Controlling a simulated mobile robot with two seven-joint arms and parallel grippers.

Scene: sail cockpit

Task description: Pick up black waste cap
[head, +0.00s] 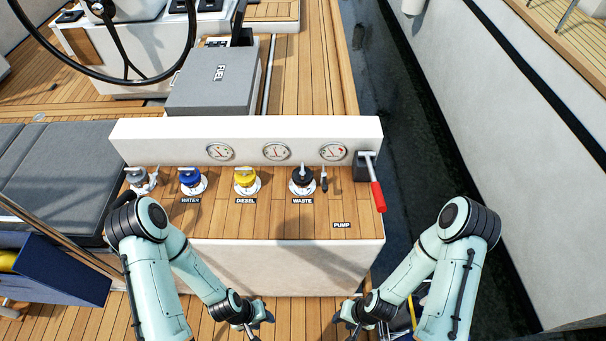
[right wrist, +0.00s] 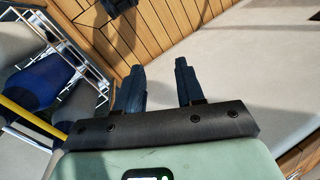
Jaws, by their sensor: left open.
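The black waste cap (head: 303,175) sits on its white round fitting on the wooden deck panel, behind the WASTE label (head: 302,201). A grey handle stands up on it. My left gripper (head: 262,318) is low in front of the white panel face, well below and left of the cap, open and empty. My right gripper (head: 347,320) is also low in front of the panel, below and right of the cap. In the right wrist view its two dark fingers (right wrist: 158,88) stand apart with nothing between them. Both grippers are clear of the cap.
A yellow diesel cap (head: 245,176), a blue water cap (head: 190,177) and a grey cap (head: 136,176) stand left. A small dark fitting (head: 324,180) is close right of the waste cap. A red-handled pump lever (head: 377,193) stands further right. Gauges line the raised panel behind.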

